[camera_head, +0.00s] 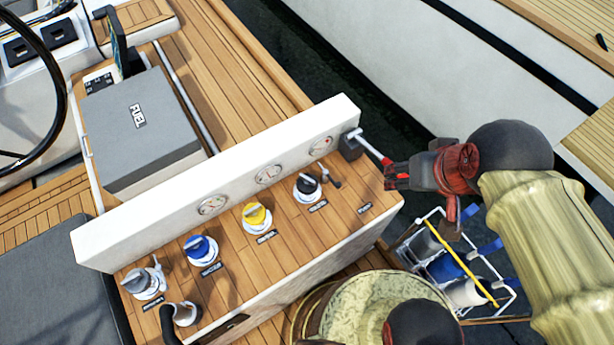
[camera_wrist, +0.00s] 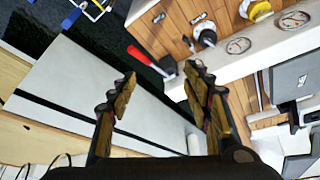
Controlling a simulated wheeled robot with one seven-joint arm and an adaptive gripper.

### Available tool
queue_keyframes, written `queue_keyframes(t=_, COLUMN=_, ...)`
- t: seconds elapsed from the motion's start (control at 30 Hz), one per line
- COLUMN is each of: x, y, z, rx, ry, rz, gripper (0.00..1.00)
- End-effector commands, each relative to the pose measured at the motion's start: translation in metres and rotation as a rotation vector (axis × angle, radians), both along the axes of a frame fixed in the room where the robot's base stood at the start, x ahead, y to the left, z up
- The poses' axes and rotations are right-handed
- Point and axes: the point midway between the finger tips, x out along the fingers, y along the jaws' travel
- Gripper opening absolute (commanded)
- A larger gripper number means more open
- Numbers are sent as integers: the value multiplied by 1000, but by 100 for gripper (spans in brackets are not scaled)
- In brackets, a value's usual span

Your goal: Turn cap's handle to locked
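Several round caps with handles stand in a row on the wooden console top: a grey cap (camera_head: 144,281), a blue cap (camera_head: 200,249), a yellow cap (camera_head: 256,215) and a black cap (camera_head: 307,186). Small labels lie beside them, too small to read. The black cap (camera_wrist: 207,35) and yellow cap (camera_wrist: 258,9) also show in the wrist view. My gripper (camera_head: 394,176) is beyond the console's right end, to the right of the black cap. In the wrist view my gripper (camera_wrist: 161,78) is open, with nothing between its fingers.
A lever with a red grip (camera_wrist: 146,59) sticks out from the console's end, close to my fingers. A white gauge panel (camera_head: 235,190) rises behind the caps. A rack (camera_head: 455,265) with cylinders hangs at the right. A grey FUEL box (camera_head: 137,125) stands behind the panel.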

Motion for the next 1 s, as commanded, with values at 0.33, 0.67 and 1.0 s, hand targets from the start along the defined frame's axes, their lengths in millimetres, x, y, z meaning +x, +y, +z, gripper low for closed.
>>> queue_keyframes(t=0.33, x=54, y=81, z=-110, rx=-74, ry=332, rz=272, gripper=28)
queue_keyframes(t=0.67, x=109, y=169, z=-237, rx=-178, ry=484, rz=645, gripper=27)
queue_keyframes(t=1.0, x=171, y=208, z=-260, rx=-226, ry=373, rz=933, gripper=27)
